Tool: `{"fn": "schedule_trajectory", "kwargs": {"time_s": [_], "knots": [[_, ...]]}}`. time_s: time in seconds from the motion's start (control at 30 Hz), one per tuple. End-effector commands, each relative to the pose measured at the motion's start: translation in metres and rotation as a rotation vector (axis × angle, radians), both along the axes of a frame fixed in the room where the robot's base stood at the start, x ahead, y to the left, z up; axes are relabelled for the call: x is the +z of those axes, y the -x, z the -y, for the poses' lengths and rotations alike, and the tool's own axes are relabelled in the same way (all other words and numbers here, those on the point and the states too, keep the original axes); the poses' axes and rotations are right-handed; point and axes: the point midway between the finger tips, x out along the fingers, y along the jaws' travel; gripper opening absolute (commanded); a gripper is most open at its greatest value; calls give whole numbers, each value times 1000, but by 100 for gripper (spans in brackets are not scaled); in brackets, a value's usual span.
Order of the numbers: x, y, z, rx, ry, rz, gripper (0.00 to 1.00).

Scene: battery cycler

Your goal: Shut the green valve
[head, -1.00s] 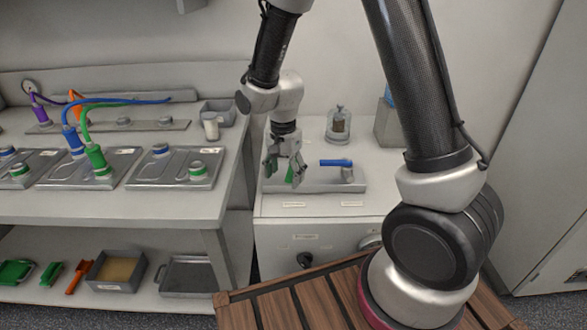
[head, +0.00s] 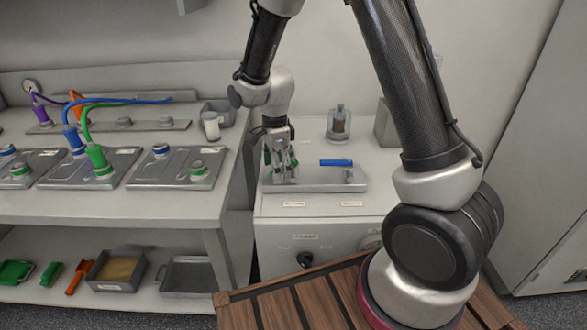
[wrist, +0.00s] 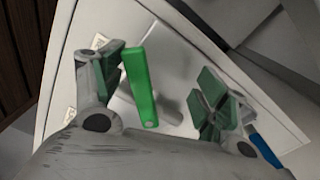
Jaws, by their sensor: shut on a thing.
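The green valve handle (wrist: 138,85) is a flat green lever standing between the fingers of my gripper (wrist: 158,92) in the wrist view, close by the left finger. In the head view my gripper (head: 281,168) is down at the left end of the grey valve plate (head: 315,187). My gripper is shut on the green handle; its green finger pads stand on either side. In the head view the handle is mostly hidden by the fingers. The blue valve handle (head: 336,163) lies sideways to the right on the same plate; part of it shows in the wrist view (wrist: 265,150).
To the left, a bench (head: 150,205) carries battery trays with green and blue plugs and cables. The cabinet front (head: 315,245) has knobs.

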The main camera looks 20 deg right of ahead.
Motion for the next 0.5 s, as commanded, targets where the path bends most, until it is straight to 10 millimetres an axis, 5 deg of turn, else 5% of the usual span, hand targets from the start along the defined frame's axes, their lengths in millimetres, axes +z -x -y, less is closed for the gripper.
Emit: {"fn": "schedule_trajectory", "kwargs": {"time_s": [0.13,0.4,0.5], "knots": [[2,-20,0,-257,-5,13,66],[1,-27,2,-438,-3,7,27],[1,-27,3,-437,-2,7,21]]}}
